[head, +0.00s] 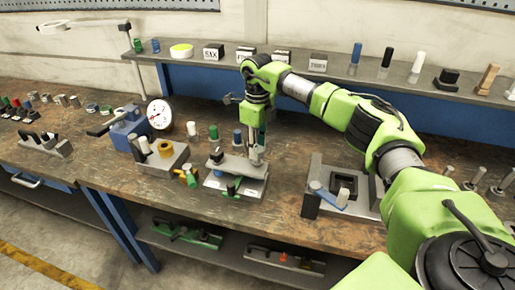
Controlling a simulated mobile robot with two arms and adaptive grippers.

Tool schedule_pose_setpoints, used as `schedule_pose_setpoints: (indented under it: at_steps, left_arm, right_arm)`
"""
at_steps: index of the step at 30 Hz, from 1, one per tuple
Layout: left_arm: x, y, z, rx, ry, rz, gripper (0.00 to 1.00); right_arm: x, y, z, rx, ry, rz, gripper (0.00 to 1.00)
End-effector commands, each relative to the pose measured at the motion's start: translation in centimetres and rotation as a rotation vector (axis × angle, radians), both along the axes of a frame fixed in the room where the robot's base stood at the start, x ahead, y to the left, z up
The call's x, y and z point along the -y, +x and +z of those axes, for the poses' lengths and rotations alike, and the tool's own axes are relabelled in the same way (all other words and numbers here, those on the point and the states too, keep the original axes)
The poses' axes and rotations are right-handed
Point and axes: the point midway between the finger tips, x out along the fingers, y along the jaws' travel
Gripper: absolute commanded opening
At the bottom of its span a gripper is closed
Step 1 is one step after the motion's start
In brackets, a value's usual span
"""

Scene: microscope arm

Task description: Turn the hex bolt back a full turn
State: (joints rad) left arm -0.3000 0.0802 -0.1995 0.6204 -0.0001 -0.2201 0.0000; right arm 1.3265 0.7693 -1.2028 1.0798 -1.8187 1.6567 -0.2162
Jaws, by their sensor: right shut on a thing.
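My right gripper (256,154) points straight down over a small grey fixture (226,186) on the wooden workbench. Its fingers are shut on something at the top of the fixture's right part. This is where the hex bolt would be, but the fingers hide the bolt, and its head and turn angle cannot be made out. The fixture has a grey block on a pale base plate, with a green part and a dark knob at its front. My left gripper is not in view.
Left of the fixture stand a block with a yellow ring (165,147), a dial gauge (159,114) and a blue vise (126,130). Right is a grey open-topped block (343,184) with a blue-handled part. A shelf (310,70) with labelled blocks runs behind.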

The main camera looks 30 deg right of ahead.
Motion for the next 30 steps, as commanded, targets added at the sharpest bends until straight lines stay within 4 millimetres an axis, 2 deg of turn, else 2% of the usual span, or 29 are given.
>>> schedule_pose_setpoints:
  at_steps: [12,29,30]
  left_arm:
    - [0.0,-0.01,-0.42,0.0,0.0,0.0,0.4]
    - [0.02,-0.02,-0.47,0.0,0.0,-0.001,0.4]
    - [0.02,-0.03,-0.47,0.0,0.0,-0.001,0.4]
  right_arm:
    - [-0.07,-0.13,-0.31,-0.005,0.0,0.208,0.06]
    - [-0.12,-0.23,-0.44,-0.01,0.001,0.243,0.06]
    - [-0.12,-0.24,-0.45,-0.01,0.001,0.243,0.3]
